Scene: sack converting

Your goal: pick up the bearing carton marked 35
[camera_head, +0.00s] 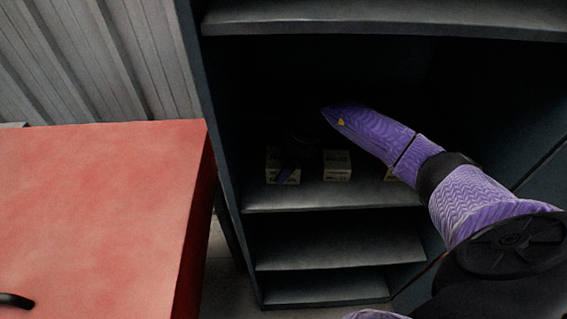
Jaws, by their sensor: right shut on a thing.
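Several small pale cartons stand on a shelf of the dark cabinet. The left carton (274,160) is partly covered by my right gripper (287,172). The middle carton (337,165) stands free, and the right carton (391,174) is mostly hidden behind my purple right arm. The dark print on the cartons is too small to read, so I cannot tell which is marked 35. My right gripper is in deep shadow, shut on the left carton, which appears to be at shelf level. My left gripper is not in view.
The dark shelf (330,194) has uprights at both sides and another shelf board (390,15) above. Lower shelves (340,250) look empty. A red cabinet or bench (100,210) with a black handle stands at the left, before a corrugated wall (110,60).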

